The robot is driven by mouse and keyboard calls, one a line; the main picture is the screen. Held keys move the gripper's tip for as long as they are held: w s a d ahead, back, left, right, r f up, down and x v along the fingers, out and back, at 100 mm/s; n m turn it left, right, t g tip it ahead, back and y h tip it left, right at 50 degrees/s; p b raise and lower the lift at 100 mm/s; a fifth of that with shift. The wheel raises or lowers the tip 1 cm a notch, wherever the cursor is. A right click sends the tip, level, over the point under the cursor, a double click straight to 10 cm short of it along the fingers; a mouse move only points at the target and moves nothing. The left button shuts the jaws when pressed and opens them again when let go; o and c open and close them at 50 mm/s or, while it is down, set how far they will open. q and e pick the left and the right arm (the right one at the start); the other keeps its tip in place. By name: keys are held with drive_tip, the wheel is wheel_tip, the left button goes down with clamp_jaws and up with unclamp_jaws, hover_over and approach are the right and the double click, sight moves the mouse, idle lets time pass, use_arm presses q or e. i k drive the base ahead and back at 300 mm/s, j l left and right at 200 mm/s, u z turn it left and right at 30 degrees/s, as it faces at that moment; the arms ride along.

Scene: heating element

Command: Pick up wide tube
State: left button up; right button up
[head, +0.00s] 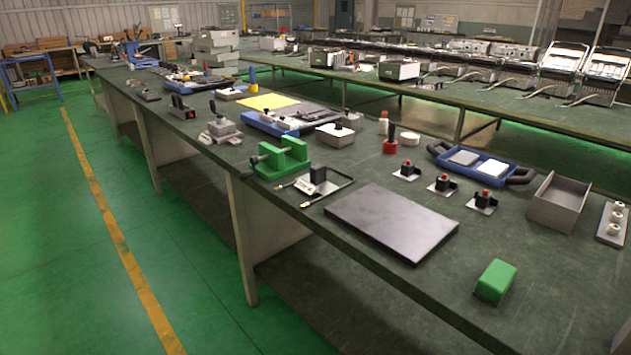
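Neither of my grippers is in this head view. I cannot tell for certain which object is the wide tube. A thin dark bent tube or rod with brass-coloured ends (325,197) lies on the workbench beside a green clamp-like fixture (282,158). A short white cylinder (409,138) stands farther back, to the right of a red-based bottle (390,146). Nothing is seen holding any of these things.
The long dark green workbench (330,290) carries a flat dark plate (392,222), a green block (495,281), an open grey box (558,202), a blue-framed tray (475,162) and several small red-topped switches (443,184). Bench surface around the green block is clear.

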sight(316, 181)
drive_tip(key=i+j, duration=0.85)
drive_tip(key=j, duration=0.2)
drive_tip(key=j+u, duration=0.05)
